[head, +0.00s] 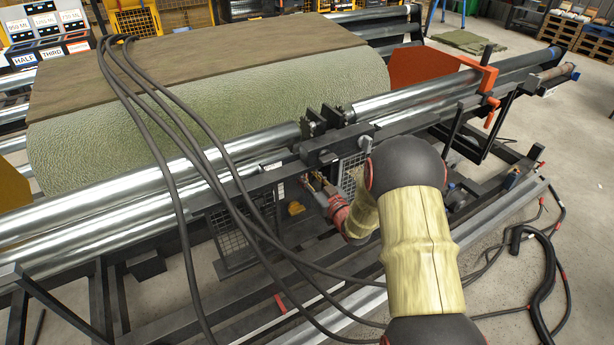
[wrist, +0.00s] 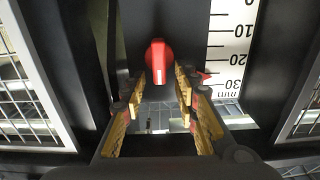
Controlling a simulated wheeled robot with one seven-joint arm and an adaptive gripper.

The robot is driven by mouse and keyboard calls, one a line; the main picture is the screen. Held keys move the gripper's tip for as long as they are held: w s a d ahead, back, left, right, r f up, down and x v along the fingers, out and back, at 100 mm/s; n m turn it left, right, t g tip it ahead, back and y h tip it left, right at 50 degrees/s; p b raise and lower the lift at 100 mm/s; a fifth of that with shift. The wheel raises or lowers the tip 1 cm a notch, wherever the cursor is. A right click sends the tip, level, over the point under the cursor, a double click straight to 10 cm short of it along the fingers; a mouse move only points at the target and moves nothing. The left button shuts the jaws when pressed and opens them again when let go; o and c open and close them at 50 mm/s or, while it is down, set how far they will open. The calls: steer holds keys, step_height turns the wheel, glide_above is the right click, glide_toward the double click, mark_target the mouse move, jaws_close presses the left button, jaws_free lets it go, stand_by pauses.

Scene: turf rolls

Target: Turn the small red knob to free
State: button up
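The small red knob (wrist: 159,60) sits on a dark upright panel in the wrist view. A white mark shows on its lower end, which points down in the picture. My gripper (wrist: 161,88) is open, with one yellow-padded finger on each side below the knob and a clear gap between them. The knob lines up with that gap; I cannot tell whether the fingertips reach alongside it, and no contact shows. In the head view my gripper (head: 318,184) is at the machine's front frame, below the steel rollers. I cannot make out the knob there.
A white millimetre scale (wrist: 229,50) with a small red pointer (wrist: 204,75) is right of the knob. Wire mesh flanks the panel on both sides. Black hoses (head: 180,165) hang across the front. A large turf roll (head: 220,110) lies behind the rollers (head: 110,205).

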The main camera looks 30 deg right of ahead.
steer(key=c, duration=0.3)
steer(key=c, duration=0.4)
jaws_close()
